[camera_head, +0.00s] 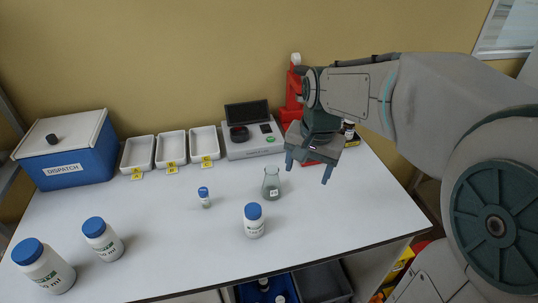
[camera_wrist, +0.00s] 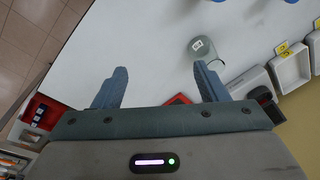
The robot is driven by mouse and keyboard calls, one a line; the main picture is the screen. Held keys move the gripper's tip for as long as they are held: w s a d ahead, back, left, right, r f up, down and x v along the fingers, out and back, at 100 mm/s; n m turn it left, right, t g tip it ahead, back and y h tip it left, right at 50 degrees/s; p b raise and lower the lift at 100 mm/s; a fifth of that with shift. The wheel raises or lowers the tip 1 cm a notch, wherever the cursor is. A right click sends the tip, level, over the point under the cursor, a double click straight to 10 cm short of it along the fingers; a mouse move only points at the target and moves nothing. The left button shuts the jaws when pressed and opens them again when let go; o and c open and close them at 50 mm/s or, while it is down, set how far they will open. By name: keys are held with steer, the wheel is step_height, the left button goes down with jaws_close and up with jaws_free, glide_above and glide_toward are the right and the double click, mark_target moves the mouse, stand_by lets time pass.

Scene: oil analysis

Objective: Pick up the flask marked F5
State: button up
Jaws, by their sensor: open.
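A small clear conical flask with grey contents (camera_head: 271,187) stands upright on the white table, right of the middle. It carries a small white label whose marking is too small to read for sure. In the wrist view the flask (camera_wrist: 203,48) is just beyond the right-hand finger. My gripper (camera_head: 308,172) is to the right of the flask and above the table, with its fingers pointing down. The fingers are apart with nothing between them, as the wrist view of the gripper (camera_wrist: 155,85) also shows.
A white bottle with a blue cap (camera_head: 254,222) stands in front of the flask, and a small vial (camera_head: 204,198) to its left. Trays (camera_head: 171,149), a blue dispatch box (camera_head: 70,160), an instrument (camera_head: 250,146) and a red stand (camera_head: 291,100) line the back. Two larger bottles stand front left.

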steer(key=w+a+m+g+p, duration=0.1)
steer(key=w+a+m, duration=0.15)
steer(key=w, duration=0.35)
steer(key=m+p, duration=0.2)
steer(key=m, duration=0.1)
glide_above(272, 175)
steer(key=w, duration=0.2)
steer(key=f, duration=0.1)
steer(key=shift+g+h, duration=0.3)
steer(key=shift+f+p, duration=1.15)
steer(key=shift+f, duration=5.75)
steer(key=c, duration=1.1)
